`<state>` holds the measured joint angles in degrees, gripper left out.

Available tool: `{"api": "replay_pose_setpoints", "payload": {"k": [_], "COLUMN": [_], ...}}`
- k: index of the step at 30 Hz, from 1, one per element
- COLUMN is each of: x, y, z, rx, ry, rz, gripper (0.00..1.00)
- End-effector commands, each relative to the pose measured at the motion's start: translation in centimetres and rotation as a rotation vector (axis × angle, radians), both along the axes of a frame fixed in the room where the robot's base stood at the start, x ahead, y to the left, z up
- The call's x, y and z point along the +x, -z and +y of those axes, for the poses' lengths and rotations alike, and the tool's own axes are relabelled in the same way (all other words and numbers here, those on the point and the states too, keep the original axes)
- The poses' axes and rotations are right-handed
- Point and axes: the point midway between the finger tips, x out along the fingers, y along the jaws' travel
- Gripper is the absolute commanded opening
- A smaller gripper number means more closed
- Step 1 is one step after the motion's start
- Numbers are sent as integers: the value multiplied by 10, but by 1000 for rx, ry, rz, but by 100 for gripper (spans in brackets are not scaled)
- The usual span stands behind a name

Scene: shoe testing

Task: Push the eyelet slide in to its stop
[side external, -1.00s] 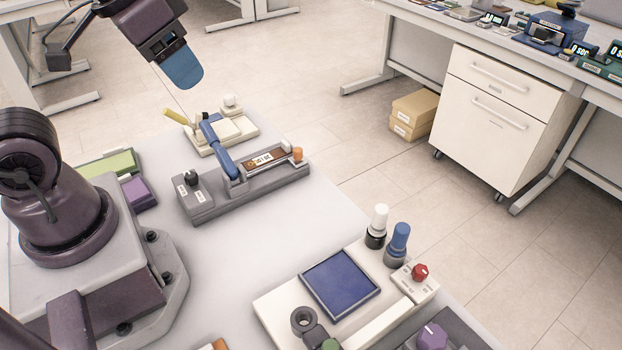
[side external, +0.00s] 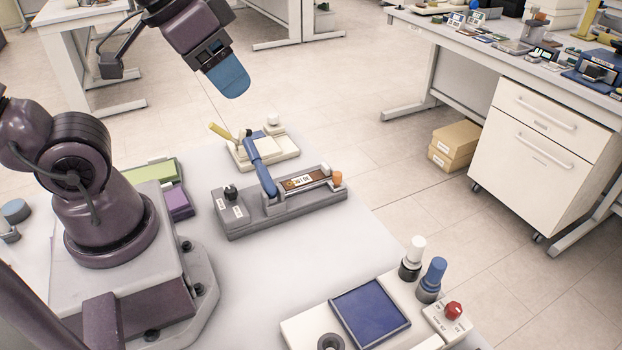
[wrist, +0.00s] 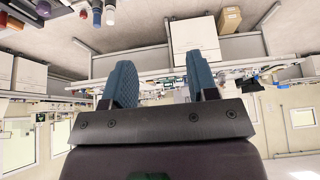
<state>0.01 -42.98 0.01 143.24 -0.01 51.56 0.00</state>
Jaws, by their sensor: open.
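My gripper (side external: 230,88) with blue fingers hangs high above the table's far side, well apart from the fixtures. In the wrist view the gripper (wrist: 162,75) is open, with nothing between its fingers. A grey fixture (side external: 238,229) on the table has a blue lever (side external: 261,168) slanting over its left part. A brown strip (side external: 318,177) with a white label lies in its channel, and an orange knob (side external: 337,179) is at the right end. No part is clearly marked as the eyelet slide, so I cannot tell which one it is or how far in it sits.
Behind stands a cream fixture (side external: 283,146) with a yellow lever (side external: 220,131). Green (side external: 150,172) and purple (side external: 178,205) blocks lie left. A cream station with a blue pad (side external: 371,315), bottles and a red knob (side external: 453,309) is at front. The table between is clear.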

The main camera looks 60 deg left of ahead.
Motion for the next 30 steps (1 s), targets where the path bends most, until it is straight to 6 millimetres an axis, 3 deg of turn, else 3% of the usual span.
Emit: {"api": "replay_pose_setpoints", "payload": {"k": [2,6,9,14,20,26,30], "x": [0,2,10,51,116,182,224], "y": [0,8,21,30,46,81,117], "z": [0,0,0,2,7,13,19], "rx": [0,0,-1,1,24,58,88], "ry": [0,1,0,0,24,75,124], "rz": [0,40,119,240,383,523,619], "gripper": [49,17,0,0,0,0,0]}}
